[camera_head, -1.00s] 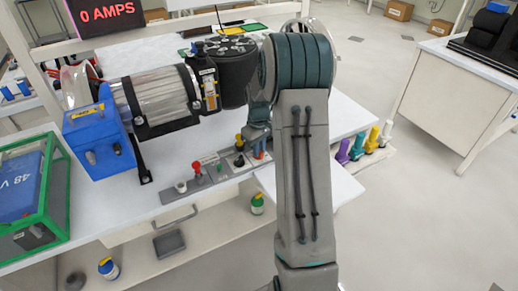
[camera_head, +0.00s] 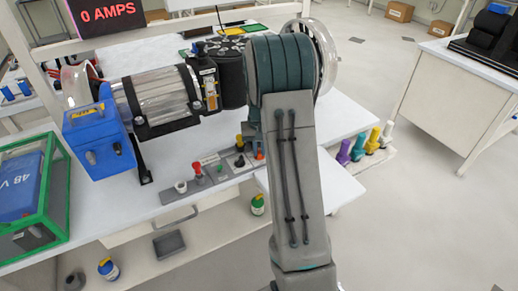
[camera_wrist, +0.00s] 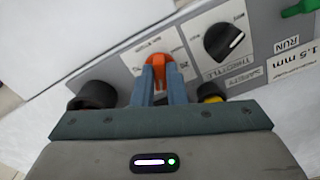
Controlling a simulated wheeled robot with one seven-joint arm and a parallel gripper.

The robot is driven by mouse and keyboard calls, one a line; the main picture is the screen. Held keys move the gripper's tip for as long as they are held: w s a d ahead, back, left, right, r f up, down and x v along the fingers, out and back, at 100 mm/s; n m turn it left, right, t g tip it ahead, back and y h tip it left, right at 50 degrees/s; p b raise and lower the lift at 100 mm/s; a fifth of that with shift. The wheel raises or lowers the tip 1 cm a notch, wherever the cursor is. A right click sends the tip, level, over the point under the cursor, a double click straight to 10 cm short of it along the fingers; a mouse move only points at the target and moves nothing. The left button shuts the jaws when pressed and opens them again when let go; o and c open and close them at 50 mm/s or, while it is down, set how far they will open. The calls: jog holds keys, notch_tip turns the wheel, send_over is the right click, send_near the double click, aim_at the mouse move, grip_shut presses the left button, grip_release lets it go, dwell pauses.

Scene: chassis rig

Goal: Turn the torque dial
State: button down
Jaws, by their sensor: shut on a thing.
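An orange dial (camera_wrist: 172,72) stands on a white label plate on the grey control panel (camera_wrist: 205,78) in the wrist view. The plate's small print is too small to read. My gripper (camera_wrist: 161,80) is shut on the orange dial, with a blue-grey finger on each side of it. A black dial with a white pointer line (camera_wrist: 223,42) sits to the right, by a label that reads THROTTLE. In the head view a little of the orange dial (camera_head: 260,154) shows low beside my arm, which hides most of the grip.
A black round knob (camera_wrist: 92,95) and a yellow knob (camera_wrist: 211,92) flank my fingers. A green part (camera_wrist: 300,8) is at upper right. A red-topped knob (camera_head: 198,172) stands along the panel, and a motor (camera_head: 160,97) lies behind it on the bench.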

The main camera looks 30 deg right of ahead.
dwell(0.4)
jog(key=c, duration=1.5)
grip_release()
jog(key=shift+o, duration=0.2)
jog(key=shift+r, duration=0.1)
notch_tip(320, 180, up, 14)
jog(key=shift+p, duration=0.35)
jog(key=shift+a, duration=0.1)
